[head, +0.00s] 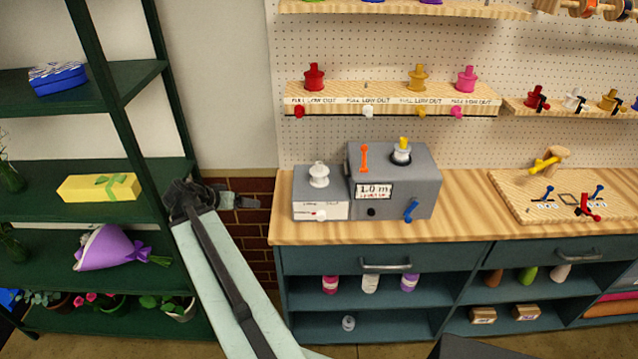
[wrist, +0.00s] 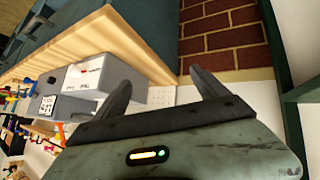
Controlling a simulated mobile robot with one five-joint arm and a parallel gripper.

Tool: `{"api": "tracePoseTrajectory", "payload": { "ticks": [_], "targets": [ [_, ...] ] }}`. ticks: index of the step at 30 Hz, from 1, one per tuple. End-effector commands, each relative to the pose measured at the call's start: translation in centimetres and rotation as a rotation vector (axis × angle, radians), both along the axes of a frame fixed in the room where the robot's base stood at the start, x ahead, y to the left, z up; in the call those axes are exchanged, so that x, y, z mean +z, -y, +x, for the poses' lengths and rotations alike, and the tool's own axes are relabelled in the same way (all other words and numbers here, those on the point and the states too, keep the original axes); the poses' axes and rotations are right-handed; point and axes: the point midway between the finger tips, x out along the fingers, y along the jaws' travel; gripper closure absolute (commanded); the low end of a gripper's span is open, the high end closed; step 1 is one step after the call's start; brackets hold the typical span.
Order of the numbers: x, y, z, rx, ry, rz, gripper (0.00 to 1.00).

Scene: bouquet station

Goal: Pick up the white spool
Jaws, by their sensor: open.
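The white spool (head: 319,175) stands upright on top of a small light-grey box (head: 321,206) at the left end of the wooden counter (head: 480,225). My gripper (head: 240,197) is to the left of the counter, between it and the green shelf, apart from the spool. In the wrist view my gripper (wrist: 165,88) is open, with nothing between its two fingers. The small box shows there too (wrist: 90,72), beyond the left finger. I cannot make out the white spool in the wrist view.
A taller grey machine (head: 420,172) with a "1.0 m" display and a yellow-topped white piece stands right of the small box. A pegboard shelf (head: 385,95) with coloured spools hangs above. The green shelf (head: 100,180) stands left. A brick wall (head: 250,225) lies behind my gripper.

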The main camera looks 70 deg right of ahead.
Motion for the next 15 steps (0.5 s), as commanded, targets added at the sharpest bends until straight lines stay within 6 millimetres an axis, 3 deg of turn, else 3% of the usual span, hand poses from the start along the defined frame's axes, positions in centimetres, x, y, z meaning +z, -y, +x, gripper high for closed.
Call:
{"api": "tracePoseTrajectory", "payload": {
  "ticks": [1,3,6,10,15],
  "targets": [
    [0.3,4.5,-4.1,-0.122,0.040,-0.096,0.16],
    [1.7,8.6,-8.5,-0.240,0.087,-0.215,0.16],
    [3.4,12.4,-13.3,-0.348,0.132,-0.341,0.16],
    [4.7,14.5,-16.4,-0.410,0.164,-0.423,0.16],
    [4.9,15.0,-17.0,-0.421,0.170,-0.440,0.16]
  ]
}}
